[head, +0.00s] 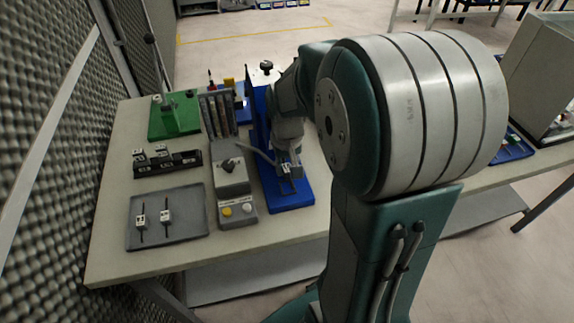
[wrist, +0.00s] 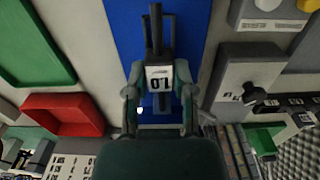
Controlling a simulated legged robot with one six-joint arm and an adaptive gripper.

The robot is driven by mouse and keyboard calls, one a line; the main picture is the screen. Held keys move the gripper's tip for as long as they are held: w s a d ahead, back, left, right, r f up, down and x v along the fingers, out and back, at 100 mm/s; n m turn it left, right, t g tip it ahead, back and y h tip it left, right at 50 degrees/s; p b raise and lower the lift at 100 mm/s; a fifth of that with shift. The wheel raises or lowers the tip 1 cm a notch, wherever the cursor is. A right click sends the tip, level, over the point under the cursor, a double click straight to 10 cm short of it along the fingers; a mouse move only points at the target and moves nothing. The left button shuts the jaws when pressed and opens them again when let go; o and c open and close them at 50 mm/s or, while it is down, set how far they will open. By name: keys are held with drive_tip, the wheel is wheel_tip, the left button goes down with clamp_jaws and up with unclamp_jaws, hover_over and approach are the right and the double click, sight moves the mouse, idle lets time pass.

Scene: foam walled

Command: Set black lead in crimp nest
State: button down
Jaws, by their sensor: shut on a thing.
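My gripper (wrist: 158,82) is shut on a lead with a white numbered block (wrist: 160,77) and a thin black body that sticks out above and below the block. In the head view my gripper (head: 288,170) is low over the front part of a long blue base (head: 290,199). The wrist view shows the blue base (wrist: 192,22) behind the held lead. I cannot tell whether the lead touches the base. The crimp nest cannot be made out clearly; my gripper and arm cover part of that area.
A grey tray (head: 188,233) holds two similar leads (head: 165,217). A black rack (head: 178,161) with white blocks stands behind it. A grey knob unit (head: 231,180) and a two-button box (head: 238,211) stand left of the blue base. A green fixture (head: 174,117) is at the back left.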

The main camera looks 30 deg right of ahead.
sight(287, 187)
drive_tip(key=shift+a+f, duration=0.1)
drive_tip(key=shift+f, duration=2.1)
drive_tip(key=shift+f, duration=0.3)
drive_tip(key=shift+c, duration=1.9)
unclamp_jaws()
wheel_tip(287, 187, up, 12)
drive_tip(key=shift+f, duration=0.1)
